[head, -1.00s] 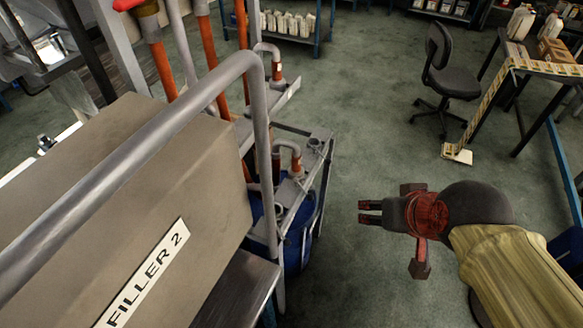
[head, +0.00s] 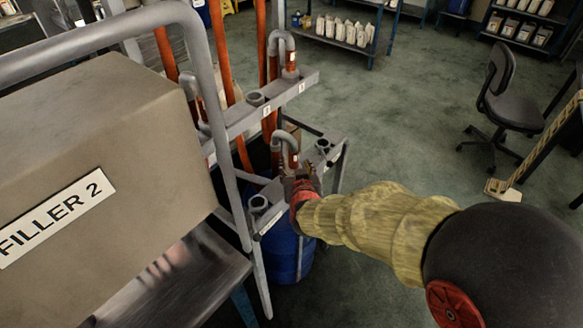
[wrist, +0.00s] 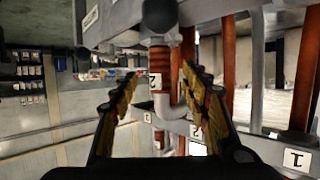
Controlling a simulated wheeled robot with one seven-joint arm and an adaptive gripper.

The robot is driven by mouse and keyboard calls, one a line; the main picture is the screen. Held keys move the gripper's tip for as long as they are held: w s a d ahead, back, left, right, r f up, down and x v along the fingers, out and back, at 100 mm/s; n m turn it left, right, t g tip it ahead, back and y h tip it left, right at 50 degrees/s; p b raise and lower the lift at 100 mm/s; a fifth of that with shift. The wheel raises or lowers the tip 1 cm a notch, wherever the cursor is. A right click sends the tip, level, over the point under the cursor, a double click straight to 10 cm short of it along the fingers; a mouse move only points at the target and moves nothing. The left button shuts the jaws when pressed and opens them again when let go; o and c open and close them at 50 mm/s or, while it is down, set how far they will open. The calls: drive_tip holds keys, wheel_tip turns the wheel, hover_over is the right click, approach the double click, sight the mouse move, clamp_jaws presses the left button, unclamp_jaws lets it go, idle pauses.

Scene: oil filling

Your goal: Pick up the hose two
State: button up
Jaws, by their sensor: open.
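Hose two is a grey bent pipe end with an orange-red sleeve. It stands in the front bar of the hose rack, and its bend shows in the head view (head: 287,141). In the wrist view the hose (wrist: 162,97) lies between my fingers, beside a label with a 2. My gripper (head: 301,183) is open next to this hose, hiding its lower part in the head view. In the wrist view the gripper's fingers (wrist: 160,82) stand on either side of the hose with gaps; contact is not visible.
The grey rack (head: 239,123) has another bent hose (head: 290,60) farther back and an empty ring holder (head: 258,203) close by. A blue drum (head: 290,253) stands below. The FILLER 2 box (head: 110,160) is at left.

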sight(294, 162)
drive_tip(key=b+x, duration=0.1)
drive_tip(key=x, duration=0.1)
drive_tip(key=b+x, duration=0.1)
drive_tip(key=x, duration=0.2)
drive_tip(key=shift+f+b, duration=0.3)
drive_tip(key=shift+f, duration=0.15)
drive_tip(key=shift+w+a, duration=0.1)
drive_tip(key=shift+w, duration=0.35)
drive_tip(key=shift+c, duration=1.1)
clamp_jaws()
drive_tip(key=shift+r, duration=0.1)
